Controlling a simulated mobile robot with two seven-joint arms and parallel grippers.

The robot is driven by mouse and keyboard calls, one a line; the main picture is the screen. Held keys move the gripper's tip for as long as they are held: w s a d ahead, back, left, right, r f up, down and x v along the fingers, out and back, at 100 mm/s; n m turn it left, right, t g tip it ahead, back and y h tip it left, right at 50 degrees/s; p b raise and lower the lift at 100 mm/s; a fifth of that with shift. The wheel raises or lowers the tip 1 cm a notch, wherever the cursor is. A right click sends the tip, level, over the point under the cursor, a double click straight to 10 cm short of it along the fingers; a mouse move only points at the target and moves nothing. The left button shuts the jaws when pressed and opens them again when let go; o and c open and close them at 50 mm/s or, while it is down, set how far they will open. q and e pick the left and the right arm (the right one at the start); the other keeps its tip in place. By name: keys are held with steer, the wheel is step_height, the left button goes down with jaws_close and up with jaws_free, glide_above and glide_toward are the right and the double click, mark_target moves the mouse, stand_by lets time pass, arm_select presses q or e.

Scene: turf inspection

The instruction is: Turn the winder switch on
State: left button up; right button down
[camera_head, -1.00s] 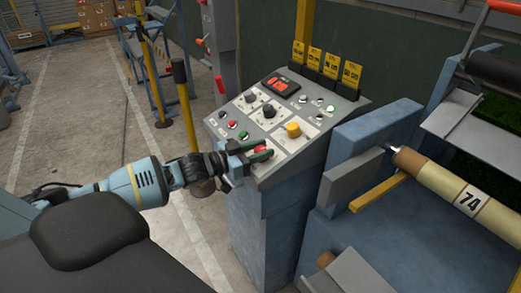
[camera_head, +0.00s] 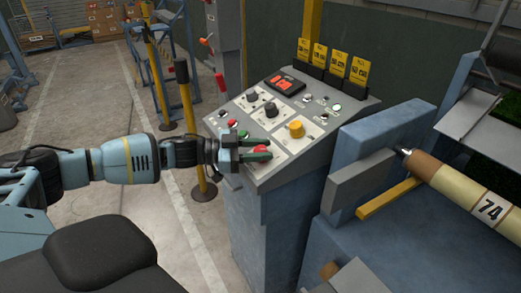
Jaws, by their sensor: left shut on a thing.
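The grey sloped control panel (camera_head: 283,163) stands on a blue cabinet (camera_head: 258,222) in the middle of the view. Near its front left edge is a red switch knob (camera_head: 262,151), which I take to be the winder switch; its label is too small to read. My left gripper (camera_head: 266,149) reaches in from the left, its dark green fingers above and below the red knob and shut on it. The fingers partly hide the knob, so I cannot tell its exact angle. My right gripper is not in view.
The panel also holds a yellow knob (camera_head: 296,128), black knobs (camera_head: 271,110) and a red rocker block (camera_head: 285,84). Yellow tags (camera_head: 340,64) stand behind it. A yellow post (camera_head: 186,105) is behind my arm. A roll marked 74 (camera_head: 462,192) lies at right.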

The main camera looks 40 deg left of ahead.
arm_select(q)
steer(key=shift+r, duration=0.1)
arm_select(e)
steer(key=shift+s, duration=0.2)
arm_select(q)
steer(key=o, duration=1)
steer(key=shift+c, duration=0.2)
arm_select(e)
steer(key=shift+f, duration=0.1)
arm_select(q)
steer(key=shift+s+a, duration=0.25)
steer(key=shift+a, duration=0.1)
steer(key=b+v, duration=0.1)
steer(key=v, duration=0.6)
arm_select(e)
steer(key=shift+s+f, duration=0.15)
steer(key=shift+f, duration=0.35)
